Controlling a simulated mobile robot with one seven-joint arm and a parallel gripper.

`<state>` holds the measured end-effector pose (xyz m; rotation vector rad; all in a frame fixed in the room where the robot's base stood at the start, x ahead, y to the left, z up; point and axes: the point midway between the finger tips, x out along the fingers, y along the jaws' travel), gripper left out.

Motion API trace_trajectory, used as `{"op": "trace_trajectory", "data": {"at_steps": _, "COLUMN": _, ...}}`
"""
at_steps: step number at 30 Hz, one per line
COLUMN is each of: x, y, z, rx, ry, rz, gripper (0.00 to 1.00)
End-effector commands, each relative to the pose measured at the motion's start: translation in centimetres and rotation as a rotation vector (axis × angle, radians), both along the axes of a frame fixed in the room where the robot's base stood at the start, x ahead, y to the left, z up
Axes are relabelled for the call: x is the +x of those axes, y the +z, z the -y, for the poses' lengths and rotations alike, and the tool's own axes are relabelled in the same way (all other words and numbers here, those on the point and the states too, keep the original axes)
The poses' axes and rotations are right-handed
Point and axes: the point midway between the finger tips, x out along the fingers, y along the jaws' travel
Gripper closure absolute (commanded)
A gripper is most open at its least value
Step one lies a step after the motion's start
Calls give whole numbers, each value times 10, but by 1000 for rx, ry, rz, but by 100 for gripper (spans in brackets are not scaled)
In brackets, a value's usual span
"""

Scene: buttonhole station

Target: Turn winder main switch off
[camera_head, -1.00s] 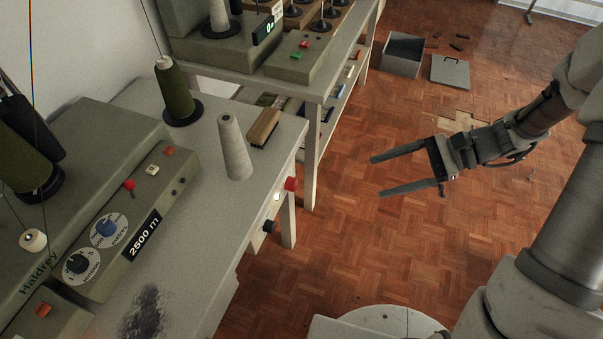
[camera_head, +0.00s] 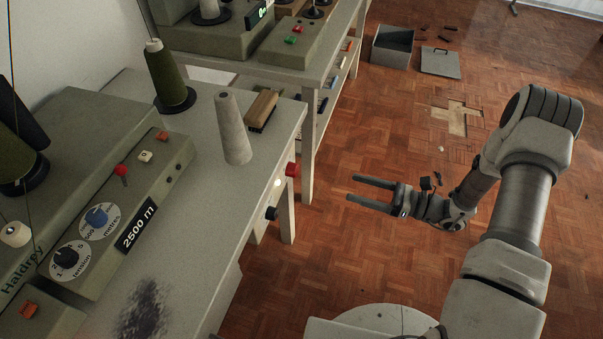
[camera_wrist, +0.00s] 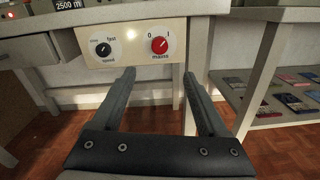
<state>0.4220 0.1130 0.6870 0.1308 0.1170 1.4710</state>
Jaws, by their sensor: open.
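The red mains knob (camera_wrist: 159,45) sits on a white dial marked 0 and I, on the front panel under the winder table. Its pale mark seems to lean up and right, toward I. In the head view the red knob (camera_head: 292,170) sticks out from the table's front edge. My gripper (camera_head: 352,188) is open and empty, to the right of the knob and apart from it. In the wrist view my gripper (camera_wrist: 159,75) has its fingers either side of the knob's line, short of the panel.
A black speed knob (camera_wrist: 103,49) sits left of the mains knob, with a small glowing lamp (camera_wrist: 131,34) between them. The winder (camera_head: 110,200) and a pale cone (camera_head: 233,130) stand on the table. A shelf (camera_wrist: 270,108) is at the right.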

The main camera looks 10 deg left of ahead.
Motion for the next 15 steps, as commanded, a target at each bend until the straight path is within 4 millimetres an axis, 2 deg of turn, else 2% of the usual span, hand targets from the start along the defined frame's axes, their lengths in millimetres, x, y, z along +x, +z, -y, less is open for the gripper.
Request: {"op": "trace_trajectory", "data": {"at_steps": 15, "x": 9, "y": -1, "z": -112, "rx": -1, "ry": 6, "rz": 3, "gripper": 23}}
